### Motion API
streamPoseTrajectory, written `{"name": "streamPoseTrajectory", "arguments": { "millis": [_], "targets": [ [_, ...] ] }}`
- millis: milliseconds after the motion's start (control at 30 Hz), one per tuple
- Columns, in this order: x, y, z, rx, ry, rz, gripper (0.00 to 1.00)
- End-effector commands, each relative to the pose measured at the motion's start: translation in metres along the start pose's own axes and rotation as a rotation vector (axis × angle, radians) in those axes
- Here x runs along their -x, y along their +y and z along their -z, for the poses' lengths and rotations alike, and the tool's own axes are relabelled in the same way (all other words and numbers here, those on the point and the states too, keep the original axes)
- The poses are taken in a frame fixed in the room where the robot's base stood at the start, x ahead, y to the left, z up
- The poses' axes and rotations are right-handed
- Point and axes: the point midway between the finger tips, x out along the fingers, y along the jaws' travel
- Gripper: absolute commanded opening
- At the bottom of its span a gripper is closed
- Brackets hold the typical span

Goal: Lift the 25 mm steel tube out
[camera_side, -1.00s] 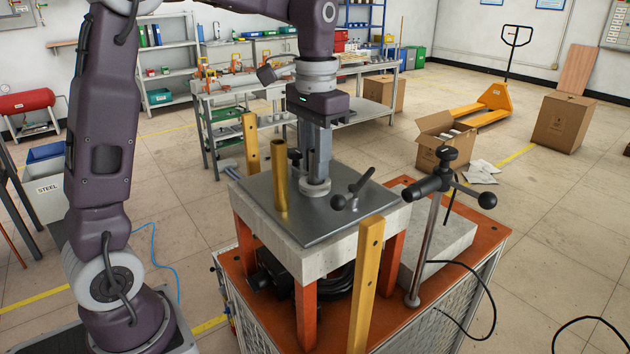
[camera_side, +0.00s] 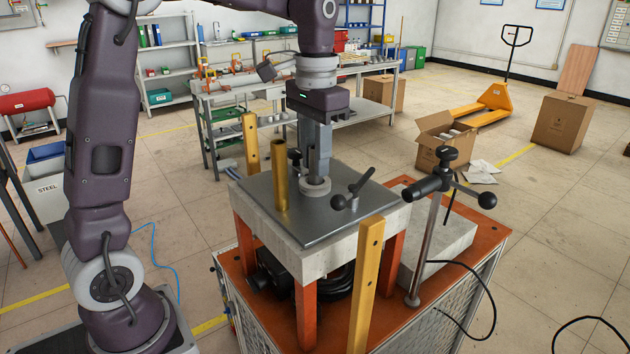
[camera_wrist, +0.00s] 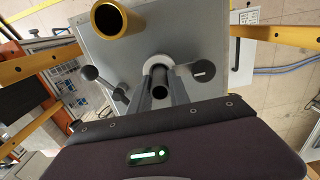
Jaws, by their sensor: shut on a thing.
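The steel tube (camera_wrist: 159,91) is a narrow grey tube with a dark open end, seen between the fingers in the wrist view. My gripper (camera_side: 317,178) is shut on it, pointing straight down over the metal plate (camera_side: 258,198). A pale ring (camera_side: 315,190) lies on the plate around the spot under my fingertips; it also shows in the wrist view (camera_wrist: 158,60). In the side view the fingers hide most of the tube. I cannot tell whether its lower end is still inside the ring.
A taller brass tube (camera_side: 281,178) stands upright on the plate, left of my gripper. A black-knobbed lever (camera_side: 353,190) is close on the right. A clamp post (camera_side: 430,240) with black handles stands further right. Yellow bars (camera_side: 367,285) rise beside the plate.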

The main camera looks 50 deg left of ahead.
Motion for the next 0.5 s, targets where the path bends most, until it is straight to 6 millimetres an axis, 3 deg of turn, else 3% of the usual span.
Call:
{"name": "streamPoseTrajectory", "arguments": {
  "millis": [500],
  "targets": [
    [0.028, 0.000, 0.000, 0.000, 0.003, 0.000, 0.00]
  ]
}}
